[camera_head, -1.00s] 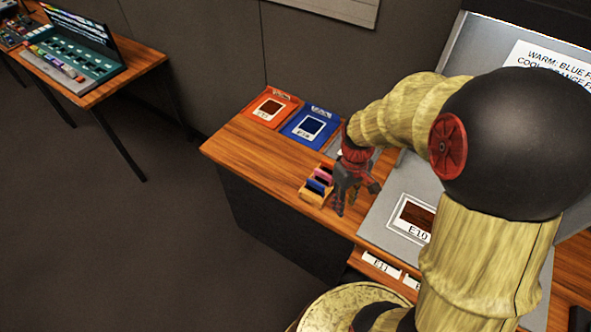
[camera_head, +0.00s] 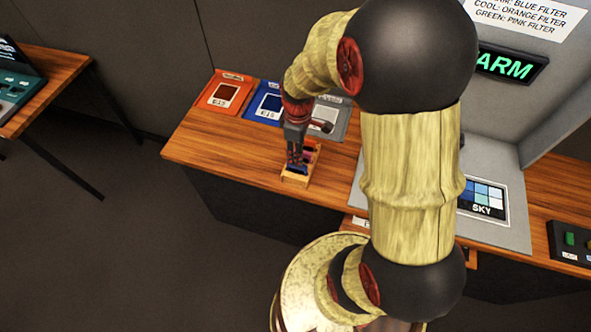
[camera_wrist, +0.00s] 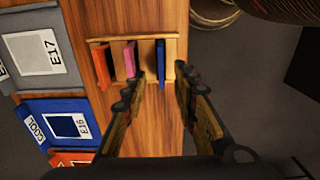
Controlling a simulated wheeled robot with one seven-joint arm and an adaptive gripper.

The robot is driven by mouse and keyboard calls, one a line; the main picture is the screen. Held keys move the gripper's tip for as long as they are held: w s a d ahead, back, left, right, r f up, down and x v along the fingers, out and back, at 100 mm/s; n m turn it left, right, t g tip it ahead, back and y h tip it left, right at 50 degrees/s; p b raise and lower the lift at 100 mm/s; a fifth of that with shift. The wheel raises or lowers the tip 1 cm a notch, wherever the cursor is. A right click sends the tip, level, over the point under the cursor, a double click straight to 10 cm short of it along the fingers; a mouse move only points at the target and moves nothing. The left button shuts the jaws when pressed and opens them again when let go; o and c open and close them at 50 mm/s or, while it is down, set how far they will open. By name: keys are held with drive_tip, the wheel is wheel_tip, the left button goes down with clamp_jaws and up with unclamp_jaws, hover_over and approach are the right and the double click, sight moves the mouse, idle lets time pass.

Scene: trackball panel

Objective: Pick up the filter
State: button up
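A small wooden rack (camera_wrist: 104,40) holds an orange filter (camera_wrist: 102,66), a pink filter (camera_wrist: 130,58) and a blue filter (camera_wrist: 161,58), standing apart in its slots. In the head view the rack (camera_head: 297,180) stands near the table's front edge, partly hidden by my gripper (camera_head: 295,152). In the wrist view my gripper (camera_wrist: 158,82) is open, its fingertips on either side of the blue filter's line. The left fingertip is near the pink filter. No contact with a filter is visible. A lit sign (camera_head: 505,66) reads "ARM", its left end hidden by my arm.
A white notice (camera_head: 535,14) pairs warm with blue filter. Orange (camera_head: 222,93), blue (camera_head: 262,103) and grey (camera_head: 335,116) trays lie behind the rack. A grey panel with a "SKY" picture (camera_head: 482,200) stands right. Bare wood lies left of the rack.

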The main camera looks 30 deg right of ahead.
sight(297, 171)
drive_tip(key=shift+s+f, duration=0.1)
drive_tip(key=shift+f, duration=0.85)
wheel_tip(297, 171, down, 5)
drive_tip(key=shift+a+f+b, duration=0.1)
drive_tip(key=shift+b, duration=0.6)
drive_tip(key=shift+c, duration=0.5)
clamp_jaws()
